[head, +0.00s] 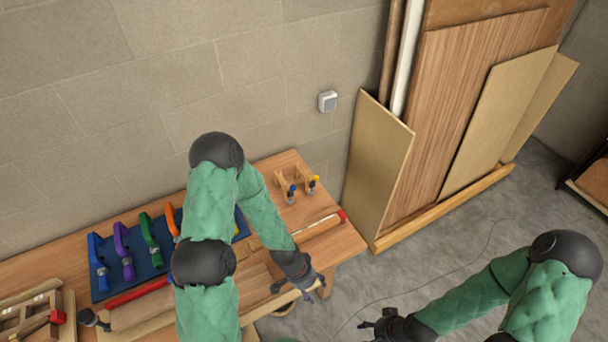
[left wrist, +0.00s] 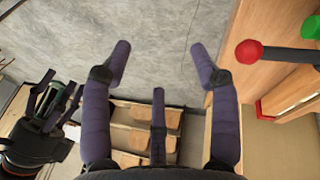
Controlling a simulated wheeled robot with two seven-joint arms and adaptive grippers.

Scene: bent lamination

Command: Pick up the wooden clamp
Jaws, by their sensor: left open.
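Two small wooden clamps stand on the back right of the workbench in the head view. The left one (head: 281,182) has a blue-tipped handle and the right one (head: 304,178) a yellow-tipped handle. My left gripper (head: 314,288) is over the bench's front edge, nearer to me than the clamps and apart from them. In the left wrist view its fingers (left wrist: 160,65) are spread, with nothing between them and grey floor beyond.
The workbench (head: 340,243) carries a blue rack (head: 128,279) of coloured-handled tools and a red-ended bar (head: 318,225). My left arm hides part of the bench. Boards (head: 378,165) lean beyond its right end. A shelf with wooden pieces (left wrist: 130,138) shows low in the left wrist view.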

